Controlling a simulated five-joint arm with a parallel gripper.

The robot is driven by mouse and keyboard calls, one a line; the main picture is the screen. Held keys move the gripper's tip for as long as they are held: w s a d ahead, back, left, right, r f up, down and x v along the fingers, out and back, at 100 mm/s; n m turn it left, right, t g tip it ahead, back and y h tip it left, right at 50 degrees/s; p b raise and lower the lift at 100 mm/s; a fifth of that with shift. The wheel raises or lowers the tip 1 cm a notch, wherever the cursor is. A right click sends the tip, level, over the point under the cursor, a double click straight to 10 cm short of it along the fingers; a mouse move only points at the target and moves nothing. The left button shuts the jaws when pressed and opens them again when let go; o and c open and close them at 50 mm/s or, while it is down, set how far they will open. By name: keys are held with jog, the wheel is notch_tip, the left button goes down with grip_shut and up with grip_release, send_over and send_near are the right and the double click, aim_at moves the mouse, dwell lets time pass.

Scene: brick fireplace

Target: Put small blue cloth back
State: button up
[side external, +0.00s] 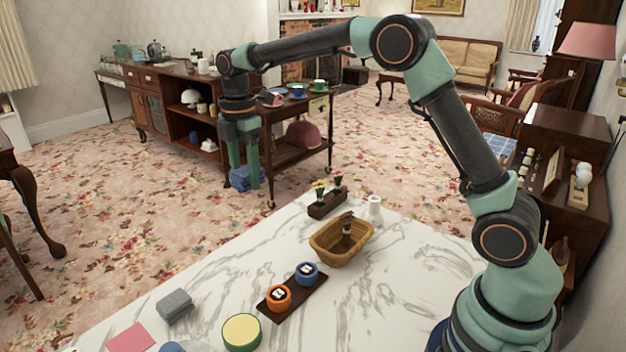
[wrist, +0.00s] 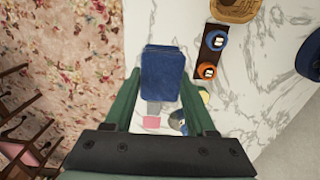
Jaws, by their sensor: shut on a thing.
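The small blue cloth (side external: 240,180) is a folded, dark blue stack. In the wrist view the blue cloth (wrist: 164,70) lies between the two green fingers of my gripper (wrist: 162,84). It partly covers the grey folded cloth (wrist: 153,107) below. The grey cloth (side external: 174,305) and a flat pink cloth (side external: 130,338) lie on the marble table (side external: 365,300).
The table also holds a wicker basket (side external: 330,254), a dark tray (side external: 268,306) with orange and blue round items, a yellow-topped round tin (side external: 241,332) and a flower planter (side external: 326,205). A wooden sideboard (side external: 300,150) stands behind my gripper. Marble between tray and grey cloth is clear.

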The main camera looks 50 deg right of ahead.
aim_at(255, 258)
notch_tip(255, 258, down, 20)
jog(key=shift+a+r, duration=0.1)
jog(key=shift+r, duration=0.15)
dwell(0.3)
jog(key=shift+f, duration=0.15)
jog(key=o, duration=1.2)
